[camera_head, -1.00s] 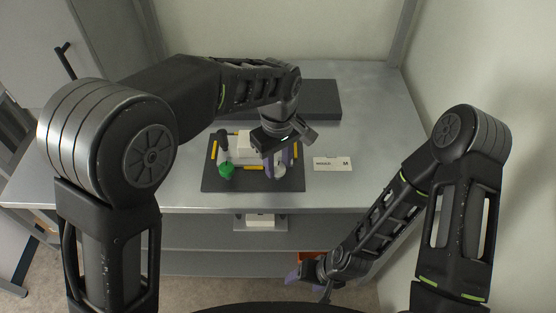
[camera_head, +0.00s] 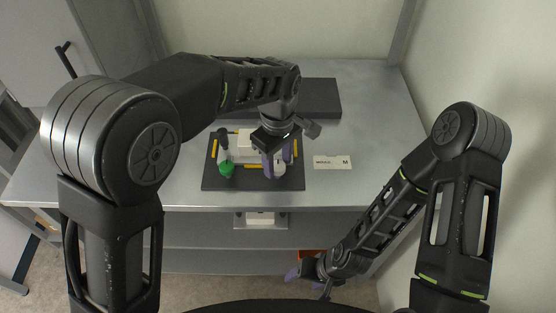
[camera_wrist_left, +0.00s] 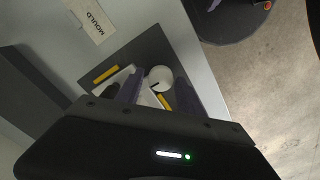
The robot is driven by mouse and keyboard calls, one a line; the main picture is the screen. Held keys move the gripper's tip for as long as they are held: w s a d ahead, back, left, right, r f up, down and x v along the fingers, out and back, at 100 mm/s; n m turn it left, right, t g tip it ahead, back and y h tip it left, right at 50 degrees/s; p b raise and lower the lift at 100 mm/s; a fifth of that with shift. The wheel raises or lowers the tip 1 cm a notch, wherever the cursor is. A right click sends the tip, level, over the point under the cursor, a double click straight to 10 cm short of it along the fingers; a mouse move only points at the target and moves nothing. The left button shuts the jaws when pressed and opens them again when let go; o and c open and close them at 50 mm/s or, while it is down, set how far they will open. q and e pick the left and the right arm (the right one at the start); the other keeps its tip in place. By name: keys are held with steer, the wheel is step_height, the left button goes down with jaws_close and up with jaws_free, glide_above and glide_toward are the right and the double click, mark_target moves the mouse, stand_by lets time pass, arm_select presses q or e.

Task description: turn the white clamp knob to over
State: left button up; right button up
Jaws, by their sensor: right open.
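The white clamp knob (camera_head: 280,170) stands at the front right of the dark box former base (camera_head: 215,183). In the left wrist view the knob (camera_wrist_left: 159,77) is a round white disc with a short dark mark at its lower left edge. My left gripper (camera_head: 278,163) reaches down over it, one purple finger on each side. In the left wrist view the knob sits between the fingertips of my left gripper (camera_wrist_left: 160,86); whether they touch it is unclear. My right gripper (camera_head: 306,272) is open, low in front of the table, away from the former.
A green knob (camera_head: 227,169) stands left on the same base, near white blocks (camera_head: 246,144) and yellow strips. A white card reading MOULD (camera_head: 332,162) lies to the right. A dark slab (camera_head: 318,98) lies behind. The table's right side is clear.

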mark_target(278, 165)
arm_select(q)
steer(key=shift+o, duration=0.8)
steer(key=shift+r, duration=0.1)
step_height(278, 165, up, 8)
steer(key=shift+f+b, duration=0.2)
steer(key=shift+b, duration=0.2)
